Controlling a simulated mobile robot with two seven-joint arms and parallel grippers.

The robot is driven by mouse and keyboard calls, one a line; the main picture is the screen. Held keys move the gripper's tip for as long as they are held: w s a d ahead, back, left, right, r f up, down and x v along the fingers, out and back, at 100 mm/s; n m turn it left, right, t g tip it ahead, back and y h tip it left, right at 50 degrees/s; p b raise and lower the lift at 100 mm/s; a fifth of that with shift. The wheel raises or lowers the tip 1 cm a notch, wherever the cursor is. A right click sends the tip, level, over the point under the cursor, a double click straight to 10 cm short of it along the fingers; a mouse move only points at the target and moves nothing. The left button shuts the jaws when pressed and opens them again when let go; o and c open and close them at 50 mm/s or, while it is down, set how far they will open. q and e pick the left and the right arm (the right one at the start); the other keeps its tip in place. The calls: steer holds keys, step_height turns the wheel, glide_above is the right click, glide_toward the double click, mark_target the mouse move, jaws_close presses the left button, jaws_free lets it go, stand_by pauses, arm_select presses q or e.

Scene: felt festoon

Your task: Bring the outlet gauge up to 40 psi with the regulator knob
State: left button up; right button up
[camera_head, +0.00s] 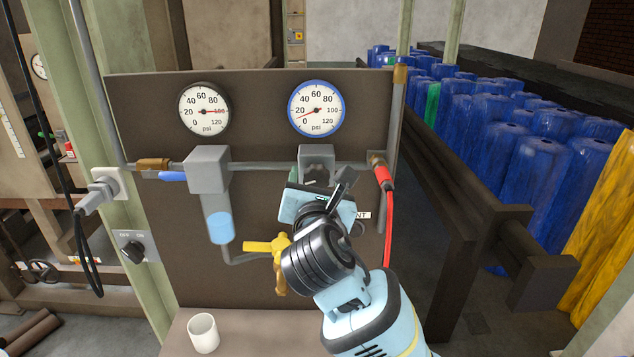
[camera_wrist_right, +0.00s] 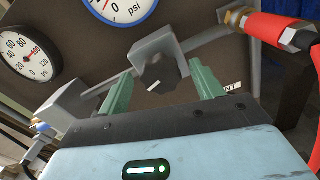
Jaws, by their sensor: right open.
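The blue-rimmed gauge (camera_head: 316,108) sits upper right on the brown panel, above a grey regulator block (camera_head: 316,155). Its red needle points lower left, low on the scale, roughly 10 to 20 psi. The dark regulator knob (camera_wrist_right: 158,74) shows in the right wrist view, with a white mark, in front of the block. My right gripper (camera_head: 317,178) is open, its green fingers (camera_wrist_right: 163,92) on either side of the knob; contact cannot be told. In the head view the gripper hides most of the knob. My left gripper is out of view.
A second gauge (camera_head: 204,109) reads near 100 psi. Left of my gripper are a filter bowl (camera_head: 218,215) and a yellow valve handle (camera_head: 266,245). A red hose (camera_head: 386,200) hangs close on the right. A white mug (camera_head: 203,333) stands on the ledge below.

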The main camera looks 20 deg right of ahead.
steer(key=c, duration=1)
steer(key=shift+m, duration=0.5)
steer(key=m, duration=0.3)
steer(key=shift+f+m, duration=0.1)
steer(key=shift+m, duration=0.3)
steer(key=m, duration=0.4)
steer(key=shift+d+m, duration=0.1)
steer(key=shift+m, duration=0.3)
steer(key=o, duration=1)
